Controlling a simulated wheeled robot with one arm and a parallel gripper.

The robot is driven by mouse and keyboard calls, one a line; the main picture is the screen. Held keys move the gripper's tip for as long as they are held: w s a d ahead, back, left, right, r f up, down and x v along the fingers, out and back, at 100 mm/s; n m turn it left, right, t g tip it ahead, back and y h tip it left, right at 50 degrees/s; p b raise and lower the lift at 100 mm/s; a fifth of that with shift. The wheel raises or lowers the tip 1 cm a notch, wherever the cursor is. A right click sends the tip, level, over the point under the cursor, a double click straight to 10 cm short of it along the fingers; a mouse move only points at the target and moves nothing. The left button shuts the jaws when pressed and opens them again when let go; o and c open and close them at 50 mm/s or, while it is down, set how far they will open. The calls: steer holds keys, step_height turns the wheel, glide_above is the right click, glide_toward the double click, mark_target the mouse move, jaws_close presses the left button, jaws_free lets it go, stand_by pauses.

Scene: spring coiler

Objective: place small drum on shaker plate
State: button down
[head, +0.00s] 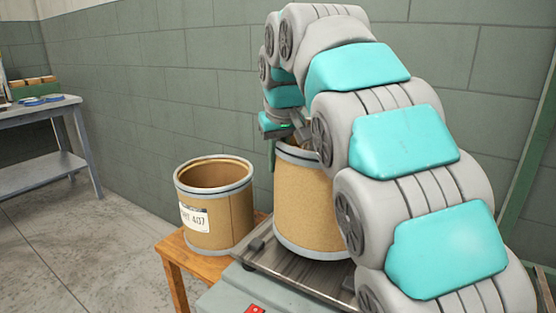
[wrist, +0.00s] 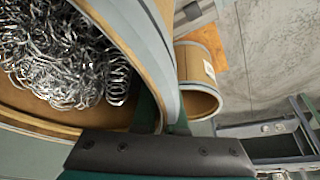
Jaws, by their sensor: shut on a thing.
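A tan fibre drum with grey rim bands, which I take as the small drum (head: 306,210), is upright over the metal shaker plate (head: 285,275). I cannot tell whether its base rests on the plate or hovers just above. In the wrist view the same drum (wrist: 160,60) holds a heap of shiny metal coils (wrist: 65,60). My gripper (head: 280,150) is shut on its rim at the left side; the fingers (wrist: 162,112) straddle the wall in the wrist view. My arm hides the drum's right side and part of the plate.
A second, open drum (head: 215,215) with a white label stands just left on a wooden stand (head: 180,250); it also shows in the wrist view (wrist: 200,65). A red switch (head: 254,309) is on the grey machine in front. A workbench (head: 40,110) stands far left. A block wall is behind.

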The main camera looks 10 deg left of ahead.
mark_target(281, 141)
steer(key=shift+f, duration=1.65)
steer(key=c, duration=1)
jaws_free()
steer(key=shift+o, duration=0.2)
steer(key=v, duration=0.9)
steer(key=shift+s+r, duration=0.1)
steer(key=shift+r, duration=0.3)
steer(key=shift+p+v, duration=0.8)
steer(key=shift+v, duration=0.45)
